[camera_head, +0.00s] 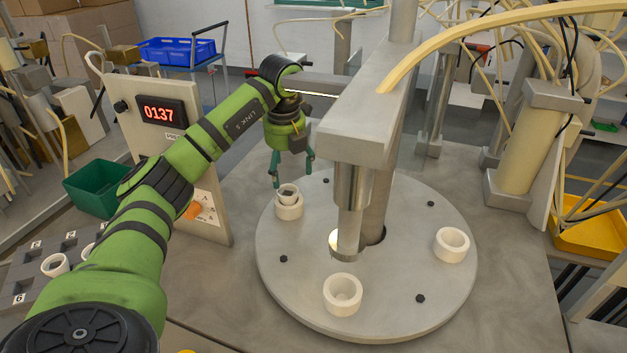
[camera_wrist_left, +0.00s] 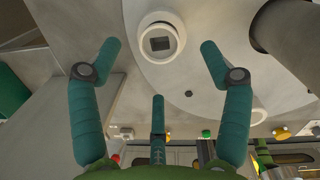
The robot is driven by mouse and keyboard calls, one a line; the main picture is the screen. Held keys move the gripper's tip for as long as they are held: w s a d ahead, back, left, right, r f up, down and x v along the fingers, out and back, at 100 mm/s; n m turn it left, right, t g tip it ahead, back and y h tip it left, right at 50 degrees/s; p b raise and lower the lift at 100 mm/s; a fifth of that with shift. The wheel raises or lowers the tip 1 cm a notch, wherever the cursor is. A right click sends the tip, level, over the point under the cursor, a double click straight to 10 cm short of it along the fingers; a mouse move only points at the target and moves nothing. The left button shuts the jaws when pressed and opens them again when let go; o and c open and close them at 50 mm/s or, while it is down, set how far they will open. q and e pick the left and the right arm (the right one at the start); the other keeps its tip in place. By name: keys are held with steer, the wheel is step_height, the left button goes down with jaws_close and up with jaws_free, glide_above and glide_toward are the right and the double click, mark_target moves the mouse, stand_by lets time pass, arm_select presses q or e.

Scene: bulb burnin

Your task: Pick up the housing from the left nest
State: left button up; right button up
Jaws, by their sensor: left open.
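My left gripper (camera_head: 292,171) is open above the housing, with teal fingers spread. In the left wrist view its fingertips (camera_wrist_left: 159,48) are on either side of the housing, apart from it. My right gripper is not in view.
A grey press column (camera_head: 350,200) stands close right of the left nest. Other nests sit on the plate at the front (camera_head: 343,307) and right (camera_head: 452,255). A panel with a red display reading 0137 (camera_head: 163,112) stands left. A green bin (camera_head: 97,188) is farther left.

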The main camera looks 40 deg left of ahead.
mark_target(287, 189)
arm_select(q)
steer(key=f, duration=0.1)
steer(key=f+p, duration=0.1)
steer(key=shift+s+a+f, duration=0.1)
steer(key=shift+s+f, duration=0.2)
steer(key=shift+s, duration=0.1)
steer(key=f, duration=0.1)
steer(key=f+p, duration=0.1)
steer(key=f, duration=0.1)
steer(key=shift+w+a+f, duration=0.1)
steer(key=shift+w+f, duration=0.2)
steer(key=shift+f, duration=0.1)
steer(key=c, duration=1)
steer(key=shift+c, duration=0.3)
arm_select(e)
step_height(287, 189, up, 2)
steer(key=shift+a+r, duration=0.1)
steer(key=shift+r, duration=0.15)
